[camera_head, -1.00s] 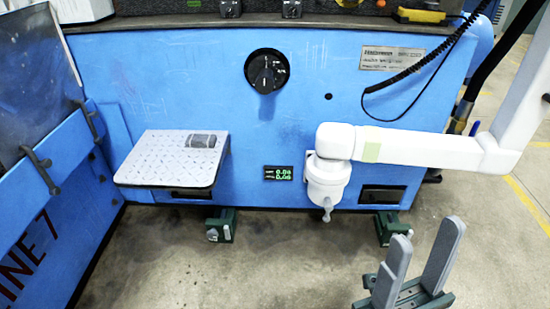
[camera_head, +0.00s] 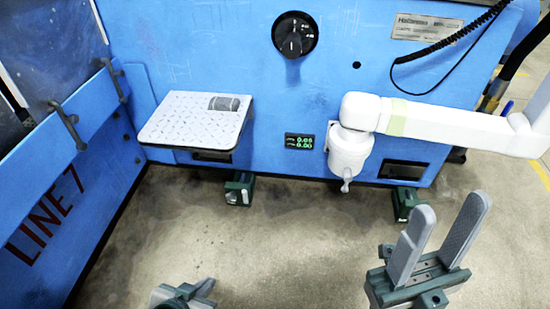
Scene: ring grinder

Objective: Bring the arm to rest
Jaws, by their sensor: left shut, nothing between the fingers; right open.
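The white arm (camera_head: 450,124) runs in from the right in front of the blue machine. Its rounded head (camera_head: 350,148) hangs down at the left end, with a small grey tip below, right of the green-digit display (camera_head: 299,141). My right gripper (camera_head: 451,207) is open and empty, fingers pointing up, below the white arm and apart from it in the picture. My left gripper (camera_head: 196,293) shows only in part at the bottom edge, shut and empty, far from the white arm.
A black dial (camera_head: 294,35) and a coiled black cable (camera_head: 450,42) are above. A blue side panel (camera_head: 60,170) stands left. The floor (camera_head: 290,235) between my grippers is clear.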

